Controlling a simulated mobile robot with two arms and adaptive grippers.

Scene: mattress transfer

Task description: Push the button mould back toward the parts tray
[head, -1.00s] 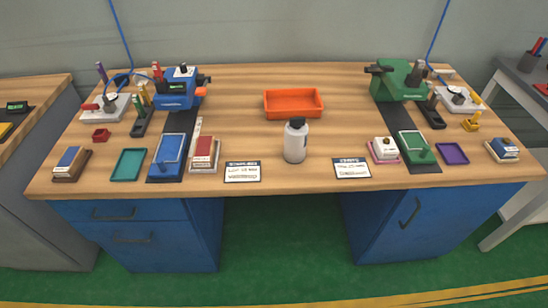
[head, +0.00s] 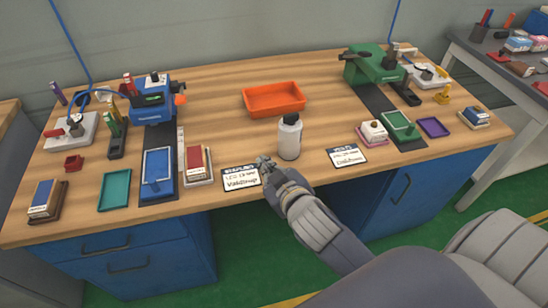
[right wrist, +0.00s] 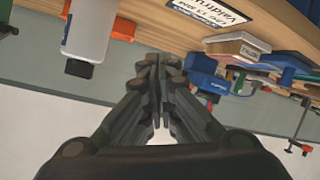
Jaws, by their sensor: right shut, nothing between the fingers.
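My right gripper (head: 264,163) is shut and empty at the table's front edge, in front of the white bottle and over the edge of a label card (head: 240,177). Its closed fingers also show in the right wrist view (right wrist: 160,65). An orange tray (head: 274,112), likely the parts tray, sits empty at the back middle. I cannot tell for sure which thing is the button mould. A blue plate with a knob (head: 157,163) lies on a dark strip before the blue machine. A similar green plate (head: 399,118) lies before the green machine. My left gripper is not in view.
A white bottle (head: 289,138) with a black cap stands between my right gripper and the orange tray. The blue machine (head: 151,108) stands back left, the green machine (head: 372,68) back right. Small boxes and trays line the front.

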